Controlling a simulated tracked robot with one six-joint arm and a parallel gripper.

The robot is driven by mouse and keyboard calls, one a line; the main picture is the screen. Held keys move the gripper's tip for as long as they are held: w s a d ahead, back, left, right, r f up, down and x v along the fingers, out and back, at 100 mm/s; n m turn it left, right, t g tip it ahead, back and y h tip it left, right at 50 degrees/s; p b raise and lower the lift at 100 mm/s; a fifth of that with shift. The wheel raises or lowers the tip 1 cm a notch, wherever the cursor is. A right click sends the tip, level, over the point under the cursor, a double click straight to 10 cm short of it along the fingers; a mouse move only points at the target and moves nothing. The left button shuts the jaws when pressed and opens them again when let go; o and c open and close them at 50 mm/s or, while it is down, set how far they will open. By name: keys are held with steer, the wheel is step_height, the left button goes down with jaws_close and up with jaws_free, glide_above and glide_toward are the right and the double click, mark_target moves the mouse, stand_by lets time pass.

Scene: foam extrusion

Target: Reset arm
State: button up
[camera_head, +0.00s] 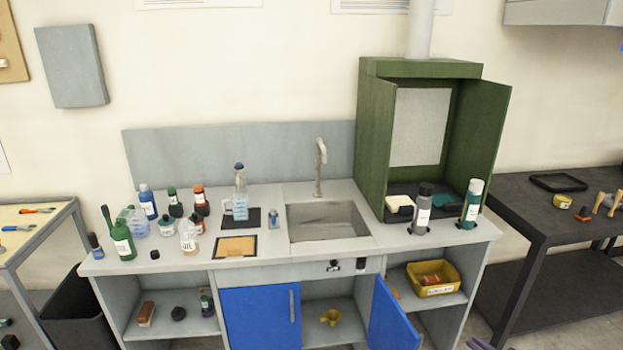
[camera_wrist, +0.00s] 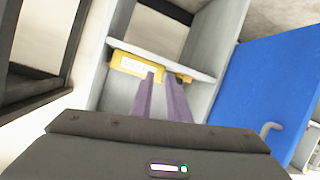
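My gripper (camera_wrist: 159,77) shows in the wrist view as two purple fingers with a gap between them, and nothing is held in the gap. It is open. In the head view only a small purple part of it shows at the bottom edge, right of the blue cabinet door. In the wrist view the fingers point toward the open shelf with the yellow bin (camera_wrist: 128,64). The fingers look apart from the bin, though the distance is hard to judge.
The open blue door (camera_head: 391,318) stands out from the workbench, and it shows at right in the wrist view (camera_wrist: 262,85). The yellow bin (camera_head: 434,279) sits on the right shelf. Bottles crowd the left worktop beside the sink (camera_head: 325,222). A dark table (camera_head: 535,210) stands at right.

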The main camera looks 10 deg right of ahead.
steer(key=w+d+r+m+g+h, duration=0.1)
steer(key=d+r+m+g+h, duration=0.4)
steer(key=r, duration=0.3)
steer(key=s+a+r+m+g+h, duration=0.1)
steer(key=s+a+r+g, duration=0.1)
steer(key=a+r, duration=0.4)
steer(key=s+a+r+g+h, duration=0.1)
steer(key=s+a+r+g, duration=0.15)
steer(key=r, duration=0.55)
steer(key=s+a+r+n+y, duration=0.1)
steer(key=s+a+r, duration=0.7)
steer(key=a, duration=1)
steer(key=s+a+r+n+y, duration=0.1)
steer(key=s+a+r+y, duration=0.2)
steer(key=s+a+r, duration=0.5)
steer(key=s+a+r+t+y, duration=0.1)
steer(key=s+a+r, duration=0.7)
steer(key=a, duration=1.9)
step_height(320, 180, up, 7)
steer(key=shift+s+a+f+n+y, duration=0.2)
steer(key=shift+a+n+y, duration=0.1)
steer(key=shift+n+y, duration=0.15)
steer(key=shift+a, duration=0.1)
